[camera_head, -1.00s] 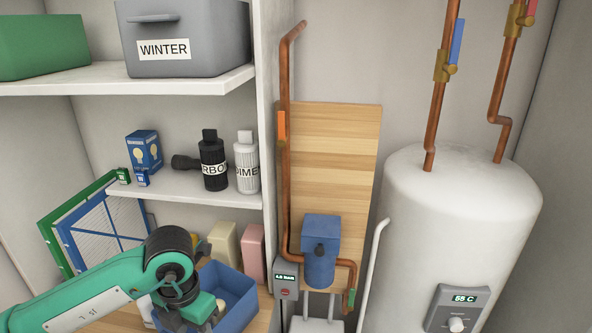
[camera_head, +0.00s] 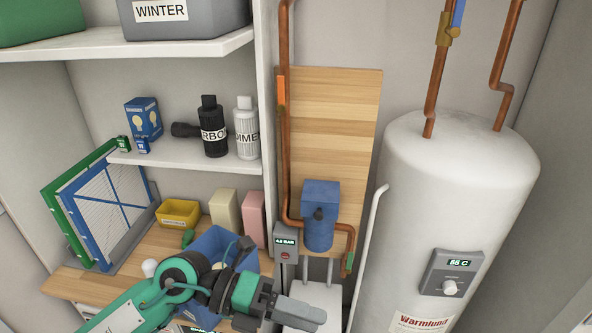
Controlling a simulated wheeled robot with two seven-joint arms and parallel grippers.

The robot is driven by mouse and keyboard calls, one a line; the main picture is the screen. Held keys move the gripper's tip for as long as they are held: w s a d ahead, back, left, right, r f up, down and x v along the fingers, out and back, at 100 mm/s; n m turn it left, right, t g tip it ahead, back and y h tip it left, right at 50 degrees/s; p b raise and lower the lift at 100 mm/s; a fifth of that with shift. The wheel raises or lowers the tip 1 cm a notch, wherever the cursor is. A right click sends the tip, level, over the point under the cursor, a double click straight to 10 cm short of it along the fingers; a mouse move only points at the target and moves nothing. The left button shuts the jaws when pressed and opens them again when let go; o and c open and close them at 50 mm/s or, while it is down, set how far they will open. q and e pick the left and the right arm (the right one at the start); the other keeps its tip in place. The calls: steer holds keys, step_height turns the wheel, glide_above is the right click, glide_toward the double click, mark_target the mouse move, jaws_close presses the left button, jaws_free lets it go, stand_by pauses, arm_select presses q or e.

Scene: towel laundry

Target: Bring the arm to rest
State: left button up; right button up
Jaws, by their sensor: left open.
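My left arm, green and black, comes in from the lower left and reaches to the right across the wooden worktop. Its gripper (camera_head: 300,310) is at the bottom centre, with grey fingers pointing right and a little down. It is open, and I see nothing between the fingers. It is in front of the white surface below the gauge box. The arm hides part of the blue bin (camera_head: 215,245) and of the worktop (camera_head: 90,283). My right gripper is not in view.
The gauge box (camera_head: 286,242), blue filter housing (camera_head: 319,215) and copper pipe are just beyond the gripper. A white water heater (camera_head: 455,190) stands to the right. A yellow bin (camera_head: 178,213) and framed filters (camera_head: 105,210) sit at the back left.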

arm_select(q)
steer(key=w+a+r+n+t+h, duration=0.4)
steer(key=w+r+n+t+h, duration=0.25)
steer(key=r+n+t, duration=0.55)
steer(key=w+a+f+n+t+y, duration=0.5)
steer(key=a+f+n+t+y, duration=0.25)
steer(key=n+t+y, duration=0.7)
steer(key=s+a+f+n+g+y, duration=0.1)
steer(key=a+f+n+g+y, duration=0.4)
steer(key=f, duration=0.3)
steer(key=s+a+f+n+g+y, duration=0.1)
steer(key=a+f+n+g+y, duration=0.15)
steer(key=a+f+n, duration=0.45)
steer(key=s+f+n+g, duration=0.1)
steer(key=s+f+g, duration=1.1)
steer(key=s+f, duration=0.55)
step_height(320, 180, down, 29)
steer(key=s+g, duration=0.1)
steer(key=s, duration=0.1)
steer(key=s+a+f, duration=0.2)
steer(key=s+f, duration=0.7)
steer(key=f, duration=0.1)
steer(key=s+a+f+g, duration=0.1)
steer(key=s+f, duration=0.9)
steer(key=shift+s+a+f, duration=0.25)
steer(key=shift+a+f, duration=0.05)
steer(key=shift+a, duration=0.1)
